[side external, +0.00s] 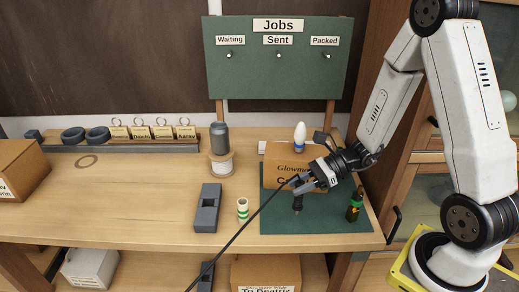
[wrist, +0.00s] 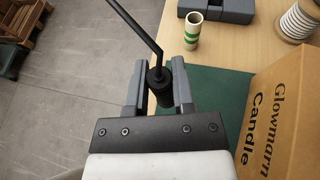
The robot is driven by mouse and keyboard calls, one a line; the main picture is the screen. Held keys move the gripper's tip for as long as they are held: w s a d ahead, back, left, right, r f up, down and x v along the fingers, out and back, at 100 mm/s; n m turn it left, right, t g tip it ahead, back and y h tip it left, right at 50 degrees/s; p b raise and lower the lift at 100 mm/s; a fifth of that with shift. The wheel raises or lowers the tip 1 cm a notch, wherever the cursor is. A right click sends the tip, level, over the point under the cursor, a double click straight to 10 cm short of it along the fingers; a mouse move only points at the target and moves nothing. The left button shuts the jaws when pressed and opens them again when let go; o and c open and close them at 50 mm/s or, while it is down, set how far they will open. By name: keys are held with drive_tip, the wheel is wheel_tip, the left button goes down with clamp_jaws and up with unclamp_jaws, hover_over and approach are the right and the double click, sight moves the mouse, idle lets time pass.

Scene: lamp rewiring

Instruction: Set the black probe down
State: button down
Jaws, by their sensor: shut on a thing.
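My gripper (side external: 304,184) is shut on the black probe (side external: 298,202), which hangs below the fingers over the green mat (side external: 335,228). In the wrist view the probe (wrist: 160,88) is a dark cylinder between the two grey fingers (wrist: 158,82). A thin black lead runs from its upper end, bends, and leaves the top left of that view. In the side view the lead crosses the table's front edge toward the lower left. I cannot tell whether the probe's lower end touches the mat.
The Glowmarm Candle box (side external: 285,174) stands on the mat behind the gripper, with a white bulb (side external: 300,134) above it. The table's left middle is mostly clear.

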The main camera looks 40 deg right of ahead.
sight(297, 206)
drive_tip(key=shift+f, duration=0.6)
drive_tip(key=shift+f, duration=0.15)
drive_tip(key=shift+f, duration=1.65)
drive_tip(key=shift+f, duration=0.1)
drive_tip(key=shift+c, duration=2.4)
unclamp_jaws()
